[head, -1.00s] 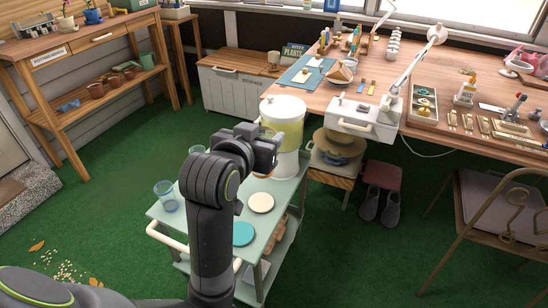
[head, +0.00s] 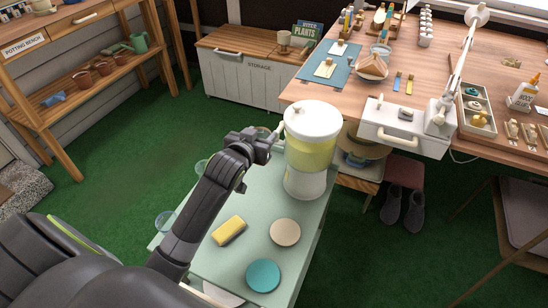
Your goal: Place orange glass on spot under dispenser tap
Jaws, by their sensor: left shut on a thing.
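The drink dispenser (head: 309,150), white with a yellow-green band, stands at the far end of the pale green cart top (head: 262,207). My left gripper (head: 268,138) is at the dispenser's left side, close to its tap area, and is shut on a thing. The orange glass is not visible now; an orange edge showed just below this gripper earlier, so the held thing seems to be the glass, hidden by the gripper and wrist. The spot under the tap is also hidden, and I cannot tell whether the glass touches it. My right gripper is out of view.
A wooden worktable (head: 452,62) is close behind, on the right.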

